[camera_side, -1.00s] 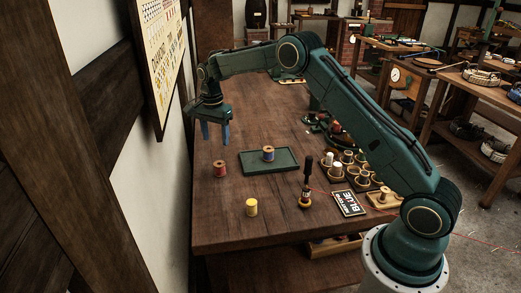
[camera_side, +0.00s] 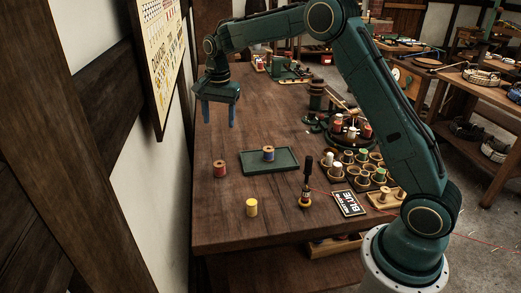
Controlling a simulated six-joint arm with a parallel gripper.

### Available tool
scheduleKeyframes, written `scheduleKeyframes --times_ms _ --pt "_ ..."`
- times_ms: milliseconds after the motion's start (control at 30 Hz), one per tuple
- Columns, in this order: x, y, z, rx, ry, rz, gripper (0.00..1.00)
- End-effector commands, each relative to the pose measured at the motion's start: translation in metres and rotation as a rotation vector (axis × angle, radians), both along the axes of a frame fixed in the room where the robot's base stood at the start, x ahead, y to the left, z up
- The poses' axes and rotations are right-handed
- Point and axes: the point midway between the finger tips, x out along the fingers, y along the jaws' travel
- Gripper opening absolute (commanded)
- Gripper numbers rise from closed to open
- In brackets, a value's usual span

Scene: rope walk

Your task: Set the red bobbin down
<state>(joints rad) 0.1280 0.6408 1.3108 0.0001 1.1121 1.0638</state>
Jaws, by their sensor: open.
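The red bobbin (camera_side: 219,169) stands upright on the bare table top, left of the green tray. My gripper (camera_side: 218,116) is above and behind the red bobbin, with its two blue fingers apart and pointing down. Nothing shows between the fingers, and they are clear of the bobbin. A blue bobbin (camera_side: 268,153) stands on the green tray (camera_side: 254,167). A yellow bobbin (camera_side: 252,207) stands on the table nearer the front edge.
Wooden racks (camera_side: 338,178) of several bobbins and a round carousel (camera_side: 350,138) stand at the right. The wall runs close along the left. The table's far middle is clear.

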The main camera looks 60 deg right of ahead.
Motion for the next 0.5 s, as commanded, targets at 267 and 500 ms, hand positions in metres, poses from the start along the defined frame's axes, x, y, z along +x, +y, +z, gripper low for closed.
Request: scheduleKeyframes --times_ms 267,500 --pt "-0.054 0.018 0.063 -0.028 -0.069 0.198 0.58" --pt "-0.107 0.032 0.101 -0.061 -0.125 0.368 0.58"
